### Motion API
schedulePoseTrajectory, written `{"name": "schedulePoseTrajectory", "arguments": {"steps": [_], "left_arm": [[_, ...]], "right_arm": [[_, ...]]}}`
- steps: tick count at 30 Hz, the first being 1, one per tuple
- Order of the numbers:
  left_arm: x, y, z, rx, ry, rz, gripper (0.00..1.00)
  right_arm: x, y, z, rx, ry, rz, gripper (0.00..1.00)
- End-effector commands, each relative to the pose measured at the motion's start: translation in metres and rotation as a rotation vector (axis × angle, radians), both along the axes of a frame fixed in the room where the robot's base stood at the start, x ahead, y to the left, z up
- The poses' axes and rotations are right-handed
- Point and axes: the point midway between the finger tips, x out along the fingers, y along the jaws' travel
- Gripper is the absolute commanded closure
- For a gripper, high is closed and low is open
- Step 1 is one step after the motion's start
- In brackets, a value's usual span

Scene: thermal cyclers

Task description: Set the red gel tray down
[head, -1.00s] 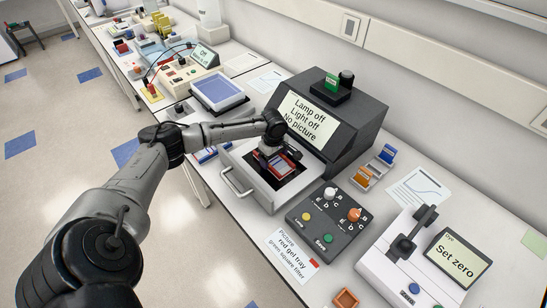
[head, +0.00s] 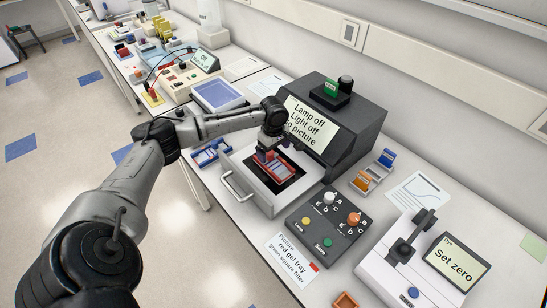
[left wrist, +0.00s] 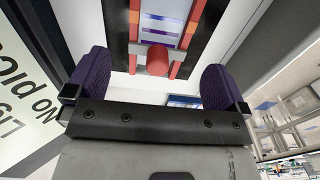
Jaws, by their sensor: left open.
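The red gel tray (head: 283,169) lies in the pulled-out drawer (head: 248,185) of the dark imager, over the drawer's black inset. In the left wrist view the tray (left wrist: 182,42) shows red side rails and a red knob-like handle (left wrist: 157,60). My left gripper (head: 266,156) is just above the near-left end of the tray. In the left wrist view its purple fingers (left wrist: 157,85) stand wide apart, with clear gaps on both sides of the handle, so it is open and empty. My right gripper is not in view.
The imager (head: 340,120) stands behind the drawer, its screen partly hidden by my arm. A blue-framed tray (head: 210,152) lies left of the drawer. A control box (head: 328,222) with knobs and a picture card (head: 291,257) are in front right. A white dye instrument (head: 415,265) stands farther right.

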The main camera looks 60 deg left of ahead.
Motion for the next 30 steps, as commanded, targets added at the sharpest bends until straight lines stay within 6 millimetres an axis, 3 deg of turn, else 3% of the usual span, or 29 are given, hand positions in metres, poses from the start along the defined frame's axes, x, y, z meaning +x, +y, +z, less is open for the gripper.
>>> {"name": "schedulePoseTrajectory", "arguments": {"steps": [6,13,26,30], "left_arm": [[0.0,0.0,0.035,0.0,-0.001,0.0,0.0],[0.0,0.0,0.053,0.0,0.0,0.0,0.0],[0.0,-0.002,0.054,0.001,0.0,-0.007,0.0],[0.003,-0.026,0.033,0.033,-0.013,-0.138,0.0]], "right_arm": [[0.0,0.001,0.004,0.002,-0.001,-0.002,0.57],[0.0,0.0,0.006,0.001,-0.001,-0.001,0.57],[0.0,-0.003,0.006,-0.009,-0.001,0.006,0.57],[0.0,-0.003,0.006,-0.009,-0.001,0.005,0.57]]}}
